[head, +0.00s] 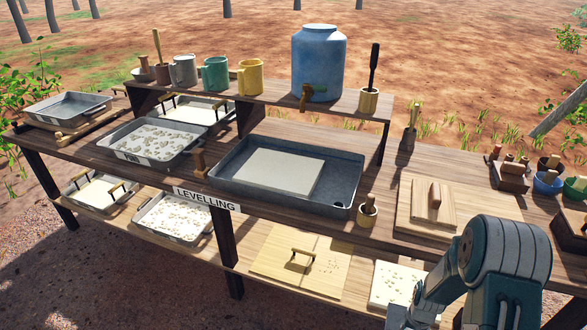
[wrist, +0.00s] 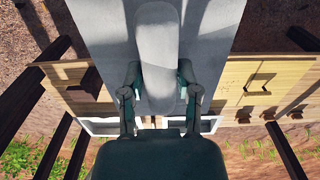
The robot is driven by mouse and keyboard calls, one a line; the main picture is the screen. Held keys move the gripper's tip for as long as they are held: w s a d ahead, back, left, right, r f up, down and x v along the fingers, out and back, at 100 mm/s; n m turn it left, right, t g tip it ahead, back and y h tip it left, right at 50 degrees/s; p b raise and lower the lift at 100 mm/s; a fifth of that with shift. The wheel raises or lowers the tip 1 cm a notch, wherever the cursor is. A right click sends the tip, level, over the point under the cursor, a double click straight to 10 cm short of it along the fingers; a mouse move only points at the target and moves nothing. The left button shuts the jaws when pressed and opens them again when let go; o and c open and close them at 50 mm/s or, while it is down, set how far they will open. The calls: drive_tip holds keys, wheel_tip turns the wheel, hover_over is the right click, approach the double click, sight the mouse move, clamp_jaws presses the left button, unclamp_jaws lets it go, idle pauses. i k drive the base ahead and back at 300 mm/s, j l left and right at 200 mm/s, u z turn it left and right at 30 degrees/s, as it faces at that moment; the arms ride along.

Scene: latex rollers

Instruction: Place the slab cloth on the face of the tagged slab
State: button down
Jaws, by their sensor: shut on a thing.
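My gripper (wrist: 160,98) shows in the wrist view, with its two fingers closed on either side of a pale grey, rounded, elongated thing (wrist: 158,45). I cannot tell surely whether this is the slab cloth. A broad grey surface (wrist: 105,30) lies behind it; what it is, I cannot tell. In the head view my arm (head: 500,265) is at the lower right, and its gripper end is not clearly shown. A pale flat slab (head: 268,173) lies in the large grey tray (head: 232,160) on the bench. I see no readable tag on that slab.
A "LEVELLING" sign (head: 206,200) is on the bench front. A tray of pale lumps (head: 151,142) stands left. A raised shelf holds mugs (head: 215,74) and a blue water jar (head: 318,60). A wooden board with a handle (head: 458,207) and small pots (head: 548,181) lie right.

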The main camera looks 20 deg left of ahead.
sight(281, 171)
drive_tip(key=i+j, duration=0.1)
drive_tip(key=j, duration=1.75)
drive_tip(key=i, duration=0.05)
